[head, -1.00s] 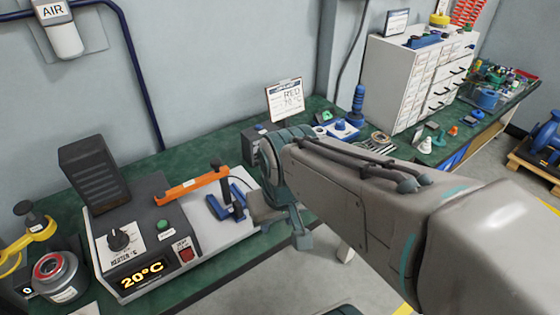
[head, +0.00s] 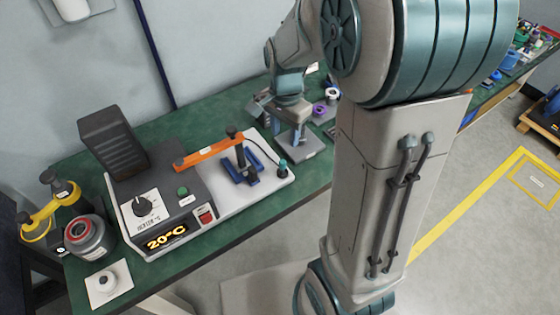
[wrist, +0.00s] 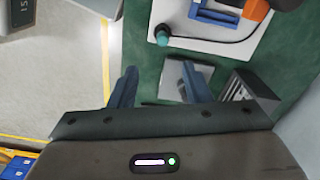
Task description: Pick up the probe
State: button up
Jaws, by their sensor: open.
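The probe (head: 282,168) is a small dark piece with a teal top, standing at the right end of the heater unit's white base. It also shows in the wrist view (wrist: 162,36), with a dark cable running from it. My gripper (wrist: 160,84) is open and empty, with blue fingers pointing down. In the head view my gripper (head: 297,135) is right of and behind the probe, above a grey square plate (head: 302,148). The probe lies beyond the fingertips in the wrist view, apart from them.
The heater unit (head: 160,215) reads 20°C and carries an orange arm (head: 208,153) and a blue stand (head: 243,172) close beside the probe. Green bench (head: 190,120) is bare behind the heater.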

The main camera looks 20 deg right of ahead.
aim_at(282, 162)
notch_tip(282, 162, down, 8)
jog(key=shift+f, duration=0.1)
jog(key=shift+w+a+f+p, duration=0.15)
jog(key=shift+f+p, duration=0.1)
jog(key=shift+f, duration=1.1)
jog(key=shift+a+f+p, duration=0.15)
jog(key=shift+f+p, duration=0.05)
jog(key=shift+f, duration=1.15)
grip_shut()
